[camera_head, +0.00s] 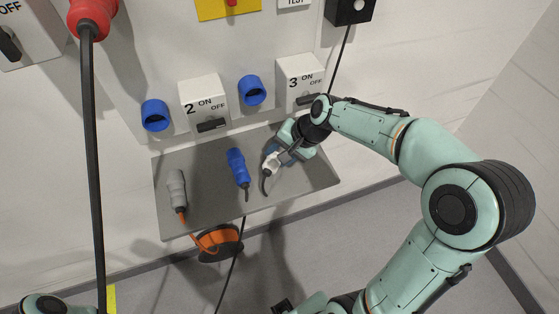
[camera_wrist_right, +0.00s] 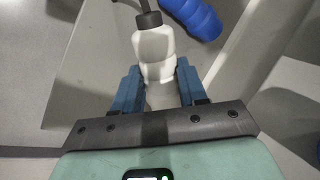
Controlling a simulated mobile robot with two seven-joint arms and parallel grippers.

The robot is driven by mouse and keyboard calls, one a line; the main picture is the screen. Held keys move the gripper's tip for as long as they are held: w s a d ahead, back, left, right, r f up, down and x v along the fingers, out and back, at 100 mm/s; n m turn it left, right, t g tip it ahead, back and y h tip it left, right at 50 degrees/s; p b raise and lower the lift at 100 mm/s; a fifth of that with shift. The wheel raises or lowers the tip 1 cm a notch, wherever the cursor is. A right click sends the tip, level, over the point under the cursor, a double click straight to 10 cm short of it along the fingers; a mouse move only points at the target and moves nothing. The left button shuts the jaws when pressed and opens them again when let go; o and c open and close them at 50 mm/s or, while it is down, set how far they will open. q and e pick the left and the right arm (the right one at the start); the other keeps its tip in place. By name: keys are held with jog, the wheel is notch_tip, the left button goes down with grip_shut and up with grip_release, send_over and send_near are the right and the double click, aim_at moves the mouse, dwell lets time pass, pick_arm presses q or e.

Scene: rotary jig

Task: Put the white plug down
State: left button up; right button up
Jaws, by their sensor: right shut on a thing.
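The white plug (camera_head: 270,163) is between the fingers of my right gripper (camera_head: 280,157), over the right part of the grey shelf (camera_head: 215,160). In the right wrist view the white plug (camera_wrist_right: 153,48) points away from the palm, with its dark cable at the far end. The blue fingers of my right gripper (camera_wrist_right: 158,92) are shut on it from both sides. I cannot tell whether the plug touches the shelf. My left gripper is out of view.
A blue plug (camera_head: 238,168) lies left of the white plug, and a grey plug (camera_head: 177,190) with an orange cable lies farther left. Blue sockets (camera_head: 155,115) and switch boxes 2 (camera_head: 203,98) and 3 (camera_head: 300,75) are behind. A black cable (camera_head: 92,170) hangs at left.

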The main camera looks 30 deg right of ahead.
aim_at(279, 162)
notch_tip(279, 162, down, 4)
jog(key=shift+f, duration=0.15)
jog(key=shift+w+f, duration=0.15)
jog(key=shift+w, duration=0.1)
jog(key=shift+f, duration=0.1)
jog(key=o, duration=0.8)
jog(key=shift+f+b, duration=0.15)
jog(key=shift+b, duration=0.15)
jog(key=shift+o, duration=0.8)
jog(key=shift+s, duration=0.1)
